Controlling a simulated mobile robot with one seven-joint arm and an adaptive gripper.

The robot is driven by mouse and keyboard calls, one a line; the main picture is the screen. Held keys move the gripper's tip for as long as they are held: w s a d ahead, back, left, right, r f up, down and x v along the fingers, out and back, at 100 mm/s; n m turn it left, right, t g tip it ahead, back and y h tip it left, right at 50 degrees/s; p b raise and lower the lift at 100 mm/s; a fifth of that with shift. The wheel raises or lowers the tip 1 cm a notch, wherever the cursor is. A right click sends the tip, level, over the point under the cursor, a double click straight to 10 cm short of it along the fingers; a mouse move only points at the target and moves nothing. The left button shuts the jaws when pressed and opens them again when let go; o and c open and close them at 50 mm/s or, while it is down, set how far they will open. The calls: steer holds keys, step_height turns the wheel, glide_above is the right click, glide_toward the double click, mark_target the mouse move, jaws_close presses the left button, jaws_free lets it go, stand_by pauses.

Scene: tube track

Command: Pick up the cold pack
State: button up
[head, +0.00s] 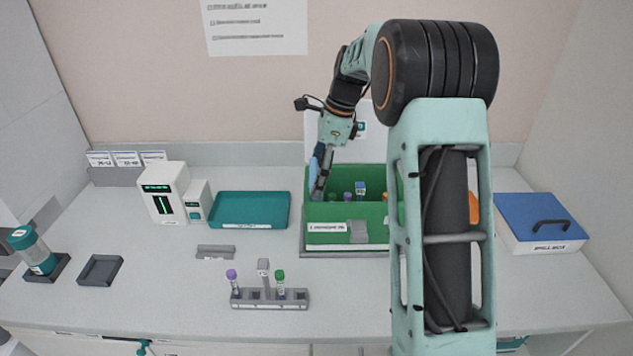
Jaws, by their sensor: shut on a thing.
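My gripper (321,184) points down at the left end of a green box (345,209). It is shut on a flat blue thing (316,163), which looks like the cold pack. The blue pack stands upright between the fingers, partly hidden by them. It is at the box's left edge; I cannot tell whether it touches the box. Several capped tubes stand in the box, one with a blue-and-white block-like top (360,188).
A teal tray (250,225) lies left of the box. A tube rack (270,299) stands in front. A blue-lidded box (543,217) is at the right. White devices (165,193) stand at the left. My arm hides part of the green box's right side.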

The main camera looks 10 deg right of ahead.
step_height(320, 180, up, 18)
steer(key=p, duration=0.1)
step_height(320, 180, down, 8)
steer(key=y+p, duration=0.1)
steer(key=shift+d+f+y, duration=0.25)
steer(key=shift+d+y, duration=0.05)
steer(key=shift+d, duration=0.05)
stand_by(0.6)
steer(key=shift+r+p, duration=0.1)
steer(key=shift+p, duration=0.3)
steer(key=shift+w+f, duration=0.1)
steer(key=shift+f, duration=0.25)
stand_by(0.6)
steer(key=shift+f+b, duration=1.1)
steer(key=shift+f, duration=1.1)
steer(key=shift+f, duration=0.3)
steer(key=shift+f+b, duration=0.5)
steer(key=shift+f, duration=0.95)
